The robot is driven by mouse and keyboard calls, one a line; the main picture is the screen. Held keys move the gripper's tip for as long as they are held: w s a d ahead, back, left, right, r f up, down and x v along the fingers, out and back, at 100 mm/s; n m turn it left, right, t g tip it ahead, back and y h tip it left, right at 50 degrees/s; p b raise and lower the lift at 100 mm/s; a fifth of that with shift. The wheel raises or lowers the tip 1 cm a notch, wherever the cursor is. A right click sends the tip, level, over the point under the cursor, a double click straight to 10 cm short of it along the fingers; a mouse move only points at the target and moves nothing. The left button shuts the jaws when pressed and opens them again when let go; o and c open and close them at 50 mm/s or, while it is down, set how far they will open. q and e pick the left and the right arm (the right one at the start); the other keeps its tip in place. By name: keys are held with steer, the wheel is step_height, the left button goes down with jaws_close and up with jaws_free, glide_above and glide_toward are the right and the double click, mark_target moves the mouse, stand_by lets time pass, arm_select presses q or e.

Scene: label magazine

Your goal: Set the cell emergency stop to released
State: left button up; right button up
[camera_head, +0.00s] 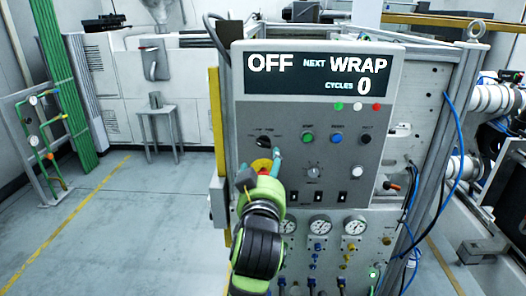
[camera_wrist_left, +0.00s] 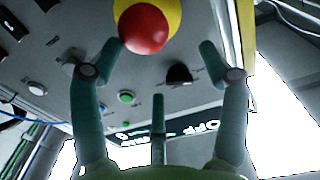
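The emergency stop is a red mushroom button (camera_wrist_left: 145,29) on a yellow round base (camera_wrist_left: 172,14), at the top of the left wrist view. In the head view only part of the yellow base (camera_head: 261,164) shows, at the lower left of the grey control panel (camera_head: 340,180); my gripper hides the red cap there. My left gripper (camera_head: 262,160) is in front of it. In the wrist view the left gripper (camera_wrist_left: 160,50) is open, its fingertips apart on either side just below the red cap, with nothing held. Contact cannot be told. My right gripper is not in view.
The panel display (camera_head: 318,75) reads OFF, NEXT WRAP, CYCLES 0. A black selector knob (camera_head: 263,141) sits just above the stop. Green (camera_head: 308,138), blue (camera_head: 336,138) and black buttons (camera_head: 366,139) are to its right. Gauges (camera_head: 319,225) lie below. Open floor is at left.

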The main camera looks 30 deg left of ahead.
arm_select(q)
steer(key=r, duration=0.4)
steer(key=s+r, duration=0.1)
steer(key=r, duration=0.1)
steer(key=shift+a+r, duration=0.1)
steer(key=shift+r, duration=0.15)
steer(key=shift+w+r, duration=0.2)
steer(key=shift+r, duration=0.05)
steer(key=shift+s, duration=0.1)
